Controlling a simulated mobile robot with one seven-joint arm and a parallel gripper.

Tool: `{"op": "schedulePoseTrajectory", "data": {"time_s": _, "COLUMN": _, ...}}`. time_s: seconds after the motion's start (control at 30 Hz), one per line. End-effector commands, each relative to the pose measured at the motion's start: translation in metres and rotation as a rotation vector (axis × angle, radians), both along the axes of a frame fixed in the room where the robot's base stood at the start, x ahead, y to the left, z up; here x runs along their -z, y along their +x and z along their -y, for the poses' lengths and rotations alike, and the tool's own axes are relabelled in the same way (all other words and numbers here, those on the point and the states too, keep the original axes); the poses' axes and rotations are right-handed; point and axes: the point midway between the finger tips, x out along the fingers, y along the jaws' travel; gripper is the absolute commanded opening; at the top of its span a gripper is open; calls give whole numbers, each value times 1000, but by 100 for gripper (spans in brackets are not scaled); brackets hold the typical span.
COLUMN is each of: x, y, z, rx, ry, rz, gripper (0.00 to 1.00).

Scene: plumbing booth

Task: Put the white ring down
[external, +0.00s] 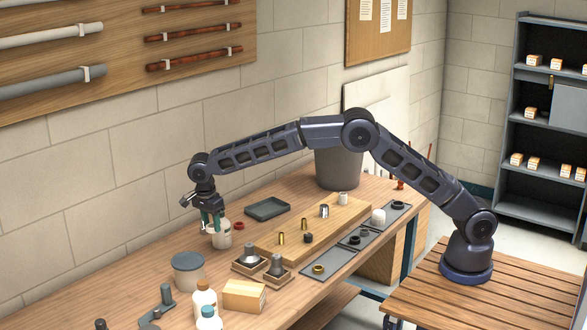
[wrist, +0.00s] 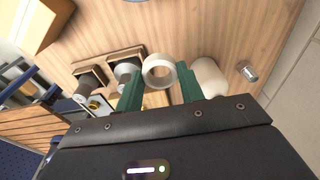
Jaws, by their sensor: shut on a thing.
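The white ring (wrist: 150,73) is between the green fingertips of my gripper (wrist: 160,88) in the wrist view, with wood visible through its hole. My gripper (external: 211,221) points down over the left part of the bench in the external view and is shut on the ring. A white cylinder (wrist: 207,77) shows just beyond the right finger in the wrist view. In the external view a white cylindrical shape (external: 219,239) is at the fingertips, and I cannot clearly separate the ring from it there.
The wooden bench (external: 130,277) holds a grey lidded tub (external: 188,273), bottles, a yellow box (external: 244,296) and two fittings on wooden blocks (external: 248,267) near my gripper. A dark tray (external: 267,209), a wooden board and grey mats lie right. Bare bench shows left.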

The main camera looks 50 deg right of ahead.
Motion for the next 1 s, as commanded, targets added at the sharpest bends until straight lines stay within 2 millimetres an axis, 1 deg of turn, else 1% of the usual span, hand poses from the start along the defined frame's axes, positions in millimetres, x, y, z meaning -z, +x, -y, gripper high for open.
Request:
{"op": "schedulePoseTrajectory", "data": {"time_s": 0.03, "x": 13, "y": -1, "z": 1, "rx": 0, "ry": -2, "rz": -3, "gripper": 17}}
{"op": "schedulePoseTrajectory", "data": {"time_s": 0.3, "x": 71, "y": 0, "z": 0, "rx": -1, "ry": -1, "rz": -2, "gripper": 17}}
{"op": "schedulePoseTrajectory", "data": {"time_s": 0.4, "x": 90, "y": 0, "z": 1, "rx": -1, "ry": -2, "rz": -2, "gripper": 17}}
{"op": "schedulePoseTrajectory", "data": {"time_s": 0.5, "x": 103, "y": 0, "z": 1, "rx": 0, "ry": -1, "rz": -1, "gripper": 17}}
{"op": "schedulePoseTrajectory", "data": {"time_s": 0.77, "x": 118, "y": 0, "z": 0, "rx": 0, "ry": 0, "rz": 0, "gripper": 17}}
{"op": "schedulePoseTrajectory", "data": {"time_s": 1.0, "x": 149, "y": 0, "z": 0, "rx": 0, "ry": 0, "rz": -1, "gripper": 17}}
